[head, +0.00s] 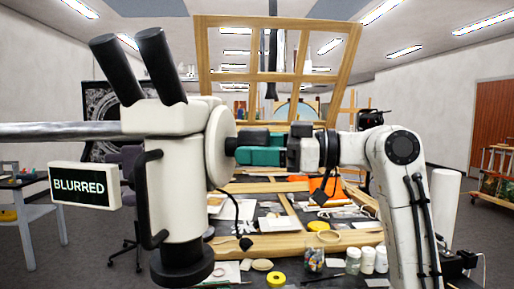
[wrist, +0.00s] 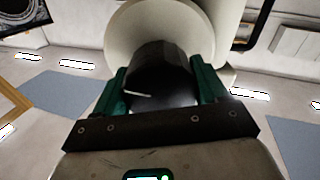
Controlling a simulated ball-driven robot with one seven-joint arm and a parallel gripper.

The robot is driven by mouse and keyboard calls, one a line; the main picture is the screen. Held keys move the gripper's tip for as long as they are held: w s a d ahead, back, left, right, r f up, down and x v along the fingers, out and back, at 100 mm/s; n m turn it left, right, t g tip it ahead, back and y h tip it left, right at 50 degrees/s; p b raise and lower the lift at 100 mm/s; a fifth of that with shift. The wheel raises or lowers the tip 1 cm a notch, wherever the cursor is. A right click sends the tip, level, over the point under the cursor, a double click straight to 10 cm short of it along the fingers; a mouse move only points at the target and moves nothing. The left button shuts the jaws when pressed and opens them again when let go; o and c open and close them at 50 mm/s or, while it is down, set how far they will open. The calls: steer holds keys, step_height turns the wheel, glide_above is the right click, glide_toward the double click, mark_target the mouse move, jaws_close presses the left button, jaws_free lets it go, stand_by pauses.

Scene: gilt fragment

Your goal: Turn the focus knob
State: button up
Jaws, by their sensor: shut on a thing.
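The white microscope (head: 180,150) with two black eyepieces stands at the left of the head view. Its focus knob (head: 231,147) is black and sticks out to the right from a round white disc (head: 220,146). My gripper (head: 256,148) has green fingers and comes at the knob from the right, level with it. In the wrist view, the knob (wrist: 158,72) sits between the two fingers, which are shut on its sides. A short white mark shows on the knob, lower left of its middle. A small sign (head: 85,185) left of the microscope reads "BLURRED".
Below and behind my arm is a table with a wooden frame (head: 300,243), jars (head: 353,259), yellow tape (head: 276,280) and papers. A large wooden frame (head: 345,70) stands upright behind. A black cable (head: 240,220) hangs below the disc.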

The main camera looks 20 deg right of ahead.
steer(key=m+p, duration=0.2)
steer(key=m, duration=0.1)
steer(key=shift+r, duration=0.1)
steer(key=shift+m+p, duration=0.8)
steer(key=shift+m, duration=0.4)
steer(key=o, duration=1)
steer(key=shift+o, duration=0.2)
steer(key=shift+d, duration=0.1)
steer(key=b+v, duration=0.2)
steer(key=v, duration=0.8)
steer(key=shift+s+d+f, duration=0.2)
steer(key=shift+d+f, duration=0.05)
steer(key=shift+d, duration=0.05)
stand_by(0.5)
